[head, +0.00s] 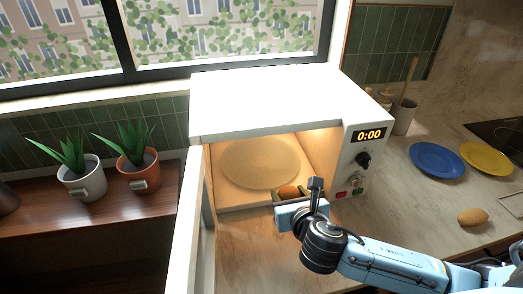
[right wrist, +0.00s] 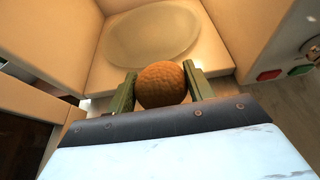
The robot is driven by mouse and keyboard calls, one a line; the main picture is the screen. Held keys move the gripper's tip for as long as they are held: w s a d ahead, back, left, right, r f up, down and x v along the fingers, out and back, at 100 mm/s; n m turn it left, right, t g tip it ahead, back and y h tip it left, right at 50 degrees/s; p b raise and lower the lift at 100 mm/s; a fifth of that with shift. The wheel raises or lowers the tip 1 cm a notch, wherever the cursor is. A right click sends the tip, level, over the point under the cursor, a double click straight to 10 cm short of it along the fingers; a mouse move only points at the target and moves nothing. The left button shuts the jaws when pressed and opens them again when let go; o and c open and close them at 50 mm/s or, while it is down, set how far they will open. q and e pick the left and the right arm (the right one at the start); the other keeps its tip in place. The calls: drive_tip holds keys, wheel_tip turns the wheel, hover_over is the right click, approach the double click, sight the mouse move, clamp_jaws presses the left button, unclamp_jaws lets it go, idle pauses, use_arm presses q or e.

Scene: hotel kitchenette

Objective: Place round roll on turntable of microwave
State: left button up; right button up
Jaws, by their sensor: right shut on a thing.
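The round roll (right wrist: 162,84) is brown and sits between the two fingers of my right gripper (right wrist: 160,88), which is shut on it. In the head view the roll (head: 289,192) shows at the front of the open microwave (head: 265,105), held by my right gripper (head: 293,195). The turntable (head: 260,162) is a pale round plate inside the lit microwave, empty. It also shows in the right wrist view (right wrist: 153,35), beyond the roll. The roll is in front of the turntable's near edge. My left gripper is not in view.
The microwave door (head: 190,225) stands open at the left. A second, oblong roll (head: 473,217) lies on the counter at right. A blue plate (head: 437,160) and a yellow plate (head: 487,158) lie behind it. Two potted plants (head: 138,168) stand on the left shelf.

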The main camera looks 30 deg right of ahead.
hover_over(272, 164)
drive_tip(key=shift+s+f, duration=0.1)
drive_tip(key=shift+f+b, duration=0.5)
drive_tip(key=shift+f, duration=1.35)
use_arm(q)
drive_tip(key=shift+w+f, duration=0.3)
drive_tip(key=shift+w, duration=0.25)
use_arm(e)
drive_tip(key=o, duration=1)
drive_tip(key=shift+f, duration=0.1)
drive_tip(key=shift+c, duration=0.2)
drive_tip(key=shift+r, duration=0.25)
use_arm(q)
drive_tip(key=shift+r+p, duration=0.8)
use_arm(e)
drive_tip(key=v, duration=1.2)
drive_tip(key=shift+a+f, duration=0.1)
drive_tip(key=shift+a, duration=0.05)
